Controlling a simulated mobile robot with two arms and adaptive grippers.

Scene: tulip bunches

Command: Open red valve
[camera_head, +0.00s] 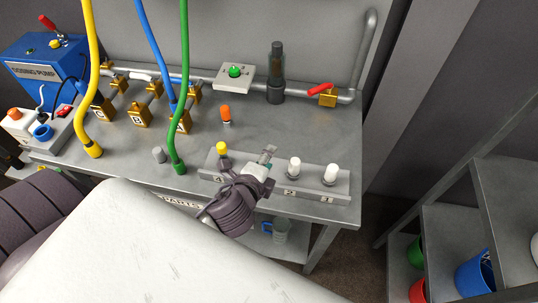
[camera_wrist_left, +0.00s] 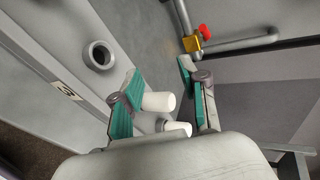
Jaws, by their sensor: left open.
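The red valve (camera_head: 320,89) has a red lever on a brass body, on the grey pipe at the bench's back right. Its lever (camera_wrist_left: 205,32) and brass body (camera_wrist_left: 191,44) also show at the top of the left wrist view. My left gripper (camera_head: 268,158) is open above the front rack, nearer the bench's front edge than the valve and apart from it. In the left wrist view its green-padded fingers (camera_wrist_left: 160,75) are spread, with white-topped pieces showing between and below them. My right gripper is not in view.
The rack (camera_head: 311,188) holds white-topped pieces (camera_head: 294,168) and a yellow-topped one (camera_head: 222,149); hole 3 (camera_wrist_left: 98,54) looks empty. A dark cylinder (camera_head: 276,75) and a green-button box (camera_head: 235,73) stand left of the valve. Bench between rack and valve is clear. Hoses hang left.

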